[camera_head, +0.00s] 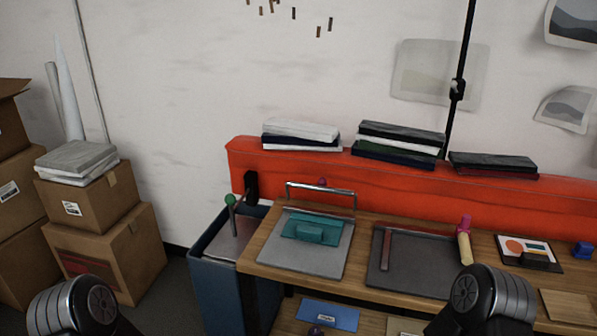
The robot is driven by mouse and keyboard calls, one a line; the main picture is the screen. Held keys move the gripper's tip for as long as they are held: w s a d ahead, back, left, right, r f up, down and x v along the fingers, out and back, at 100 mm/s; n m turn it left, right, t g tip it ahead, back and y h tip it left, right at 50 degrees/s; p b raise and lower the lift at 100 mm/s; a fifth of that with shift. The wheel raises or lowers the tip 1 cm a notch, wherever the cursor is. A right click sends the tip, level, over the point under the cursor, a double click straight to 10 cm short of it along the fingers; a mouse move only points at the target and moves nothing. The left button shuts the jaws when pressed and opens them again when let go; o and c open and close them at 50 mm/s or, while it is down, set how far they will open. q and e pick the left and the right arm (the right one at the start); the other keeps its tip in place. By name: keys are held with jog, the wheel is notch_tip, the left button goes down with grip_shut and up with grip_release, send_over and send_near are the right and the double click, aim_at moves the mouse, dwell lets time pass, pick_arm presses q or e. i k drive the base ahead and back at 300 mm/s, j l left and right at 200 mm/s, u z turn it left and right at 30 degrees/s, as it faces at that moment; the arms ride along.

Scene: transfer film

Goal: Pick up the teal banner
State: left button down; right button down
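A teal piece (300,222) lies on a grey flat plate (290,259) at the left end of the wooden table. It has a flat part with a raised teal block on its front; I cannot tell whether this is the banner. A blue flat piece with a white label (341,318) lies on the shelf below the tabletop. Only rounded dark links of my two arms show at the bottom left and bottom right. Neither gripper is in view, and nothing is seen touching the teal piece.
A metal bar handle (320,188) stands behind the grey plate. A dark grey board (415,272) and a pink-topped roller (464,248) sit to the right. A blue bin (212,268) stands left of the table. Cardboard boxes (110,245) are stacked far left.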

aim_at(300, 226)
jog(key=z, duration=0.4)
jog(key=j+z, duration=0.15)
jog(key=z, duration=0.25)
jog(key=i+j+z, duration=0.1)
jog(key=z, duration=0.3)
jog(key=j+z, duration=0.1)
jog(key=z, duration=0.3)
jog(key=j+z, duration=0.3)
jog(key=j, duration=0.15)
jog(key=k+j+z, duration=0.15)
jog(key=j+z, duration=0.15)
jog(key=j, duration=0.15)
jog(key=k+j+z, duration=0.25)
jog(key=j, duration=0.2)
jog(key=k+j, duration=0.1)
jog(key=j, duration=0.45)
